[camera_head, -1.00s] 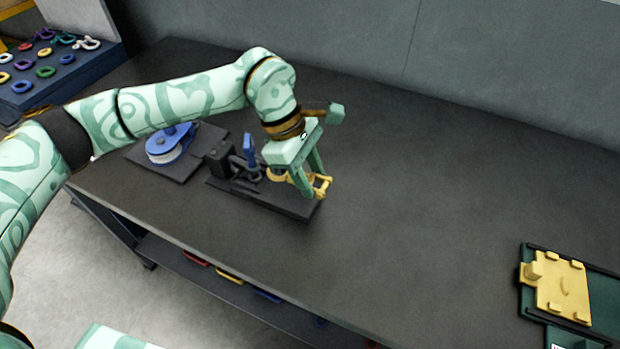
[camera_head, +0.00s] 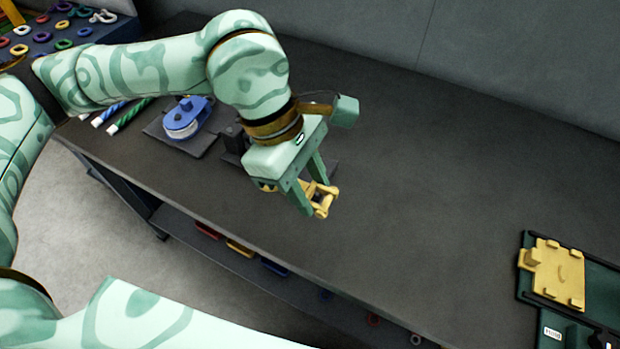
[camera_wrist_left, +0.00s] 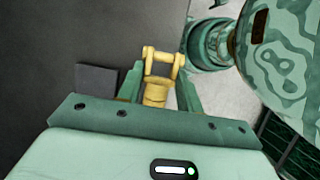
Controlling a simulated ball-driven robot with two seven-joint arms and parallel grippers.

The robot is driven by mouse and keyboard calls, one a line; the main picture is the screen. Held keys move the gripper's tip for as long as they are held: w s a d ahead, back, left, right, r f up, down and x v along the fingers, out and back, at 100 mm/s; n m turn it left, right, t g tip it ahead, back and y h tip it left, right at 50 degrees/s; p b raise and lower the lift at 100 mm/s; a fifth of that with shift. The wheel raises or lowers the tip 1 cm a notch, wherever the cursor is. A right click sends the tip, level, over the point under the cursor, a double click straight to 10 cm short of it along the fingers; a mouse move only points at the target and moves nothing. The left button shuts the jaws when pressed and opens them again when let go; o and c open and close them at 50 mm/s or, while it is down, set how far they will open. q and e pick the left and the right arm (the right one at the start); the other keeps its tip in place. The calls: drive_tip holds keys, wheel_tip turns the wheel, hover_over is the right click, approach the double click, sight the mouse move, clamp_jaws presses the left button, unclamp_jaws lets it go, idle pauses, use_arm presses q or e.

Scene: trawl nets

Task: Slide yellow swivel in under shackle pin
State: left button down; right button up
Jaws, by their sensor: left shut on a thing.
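The yellow swivel (camera_head: 322,201) is held between the fingers of my left gripper (camera_head: 311,192). In the left wrist view the yellow swivel (camera_wrist_left: 157,75) shows its forked end pointing out past the fingertips, with its round body between the fingers. In the head view my gripper and wrist cover most of the dark fixture (camera_head: 235,146) on the bench. The shackle and its pin are hidden there. The left wrist view shows only a dark plate (camera_wrist_left: 97,79) on the bench to the left of the swivel. My right gripper is not in view.
A rack of coloured rings (camera_head: 60,32) is at the upper left. A yellow plate (camera_head: 556,273) in a green tray lies at the right. The bench middle is clear.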

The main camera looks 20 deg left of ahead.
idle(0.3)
use_arm(q)
drive_tip(key=w+f, duration=0.3)
drive_tip(key=w, duration=0.1)
drive_tip(key=w+a+f+b, duration=0.1)
drive_tip(key=w+f, duration=0.1)
drive_tip(key=w, duration=0.2)
drive_tip(key=w+f+b, duration=0.1)
drive_tip(key=w+f, duration=0.2)
drive_tip(key=w, duration=0.2)
drive_tip(key=shift+a+f, duration=0.15)
drive_tip(key=shift+f, duration=0.2)
drive_tip(key=shift+w+f, duration=0.15)
drive_tip(key=shift+f, duration=0.1)
drive_tip(key=f, duration=0.1)
drive_tip(key=f+b, duration=0.1)
drive_tip(key=f, duration=0.1)
drive_tip(key=shift+w+f, duration=0.25)
drive_tip(key=shift+w, duration=0.15)
